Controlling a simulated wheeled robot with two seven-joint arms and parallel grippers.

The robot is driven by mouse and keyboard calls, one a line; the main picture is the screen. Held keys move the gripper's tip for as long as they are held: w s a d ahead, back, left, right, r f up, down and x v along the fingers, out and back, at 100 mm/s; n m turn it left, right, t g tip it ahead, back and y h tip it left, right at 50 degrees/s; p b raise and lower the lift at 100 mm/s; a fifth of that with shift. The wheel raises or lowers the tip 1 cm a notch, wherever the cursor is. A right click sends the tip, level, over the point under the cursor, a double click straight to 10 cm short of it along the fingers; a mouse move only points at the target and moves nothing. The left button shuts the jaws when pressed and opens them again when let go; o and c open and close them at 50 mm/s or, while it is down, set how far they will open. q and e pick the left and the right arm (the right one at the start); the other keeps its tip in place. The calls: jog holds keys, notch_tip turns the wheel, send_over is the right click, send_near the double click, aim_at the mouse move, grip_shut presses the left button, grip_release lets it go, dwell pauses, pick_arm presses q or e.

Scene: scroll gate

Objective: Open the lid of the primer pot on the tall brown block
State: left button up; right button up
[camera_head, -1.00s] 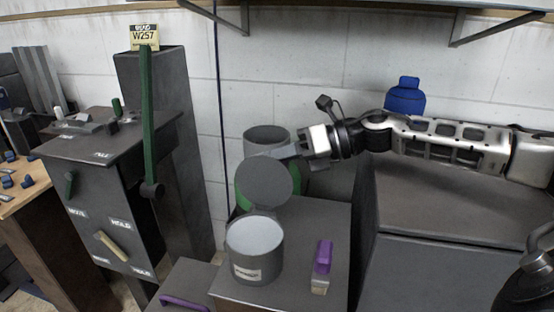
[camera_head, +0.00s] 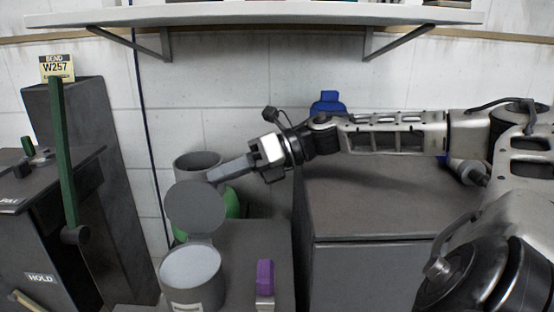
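The primer pot (camera_head: 193,285), a grey can with a pale label, stands on the block, whose grey top (camera_head: 243,258) shows. The pot's round grey lid (camera_head: 196,208) stands up at the back rim, and the pale inside (camera_head: 190,265) is exposed. My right gripper (camera_head: 212,176) comes in from the right, with its fingertips by the lid's upper edge. I cannot tell whether they touch the lid or whether the fingers are open or shut. My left gripper is out of view.
A purple-topped brush-like object (camera_head: 265,278) lies right of the pot. A grey and green container (camera_head: 199,165) stands behind the lid. A large grey cabinet (camera_head: 378,200) is at right. A green lever (camera_head: 62,150) stands at left. A shelf (camera_head: 260,14) overhangs the back.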

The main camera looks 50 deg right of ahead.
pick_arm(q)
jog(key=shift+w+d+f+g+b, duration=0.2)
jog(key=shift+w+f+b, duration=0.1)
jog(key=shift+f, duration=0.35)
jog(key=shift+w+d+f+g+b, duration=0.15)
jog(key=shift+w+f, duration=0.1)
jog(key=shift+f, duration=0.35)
pick_arm(e)
jog(key=v, duration=1.1)
jog(key=shift+d, duration=0.25)
jog(key=shift+s+r, duration=0.1)
